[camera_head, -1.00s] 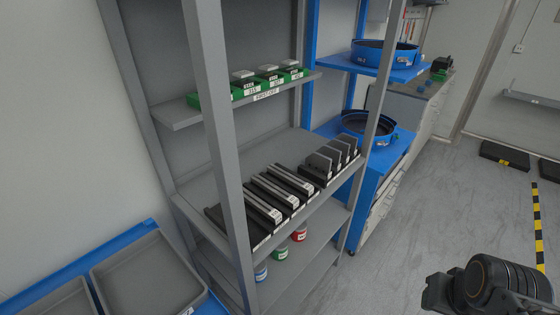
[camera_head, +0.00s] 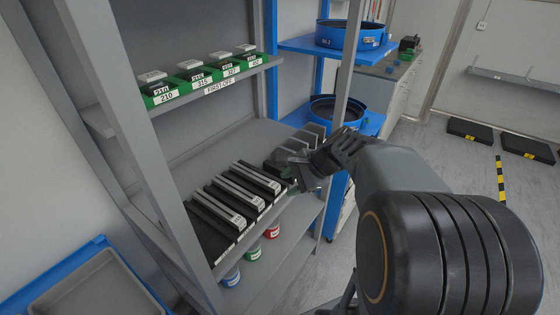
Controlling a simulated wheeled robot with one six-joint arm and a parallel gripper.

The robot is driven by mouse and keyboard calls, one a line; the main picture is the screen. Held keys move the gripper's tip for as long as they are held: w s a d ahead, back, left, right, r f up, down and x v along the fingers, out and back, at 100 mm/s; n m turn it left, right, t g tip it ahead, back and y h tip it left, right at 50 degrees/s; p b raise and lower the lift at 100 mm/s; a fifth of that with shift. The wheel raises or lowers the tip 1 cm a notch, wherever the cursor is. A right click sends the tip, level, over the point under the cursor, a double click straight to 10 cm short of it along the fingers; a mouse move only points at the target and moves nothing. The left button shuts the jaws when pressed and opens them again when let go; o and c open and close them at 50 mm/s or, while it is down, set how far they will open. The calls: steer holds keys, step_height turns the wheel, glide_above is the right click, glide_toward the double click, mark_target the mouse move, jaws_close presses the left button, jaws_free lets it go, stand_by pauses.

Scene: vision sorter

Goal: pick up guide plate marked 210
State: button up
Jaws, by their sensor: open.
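On the upper shelf, a green holder marked 210 (camera_head: 165,96) is leftmost in a row, with a small light block also marked 210 (camera_head: 151,77) on it. On the middle shelf, several long grey bars (camera_head: 236,186) lie in black bases with small white labels that I cannot read. I cannot tell which piece is the guide plate marked 210. My gripper (camera_head: 290,170) is open, in front of the middle shelf's right end; whether it touches anything is unclear.
Grey shelf posts (camera_head: 120,120) stand left of and in front of the shelves. Blue, green and red cans (camera_head: 252,251) stand on the lower shelf. Blue round trays (camera_head: 349,35) are on blue stands behind. A grey tray (camera_head: 95,285) is at the lower left.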

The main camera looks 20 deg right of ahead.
steer(key=w+d+r+m+t+y, duration=0.1)
steer(key=w+d+m+t, duration=0.25)
steer(key=d+m, duration=0.25)
steer(key=w+d+r+m+t, duration=0.1)
steer(key=w+d+m+t, duration=0.25)
steer(key=d+m, duration=0.3)
glide_toward(280, 149)
steer(key=shift+g, duration=0.3)
steer(key=shift+w+d+p+x, duration=0.1)
steer(key=shift+d+p+x, duration=0.05)
steer(key=shift+x, duration=0.95)
steer(key=shift+w+d+p+x, duration=0.1)
steer(key=shift+x, duration=1.05)
steer(key=shift+w+d+p+x, duration=0.1)
steer(key=shift+d+p+x, duration=0.05)
steer(key=shift+x, duration=0.95)
steer(key=shift+r, duration=0.1)
jaws_close()
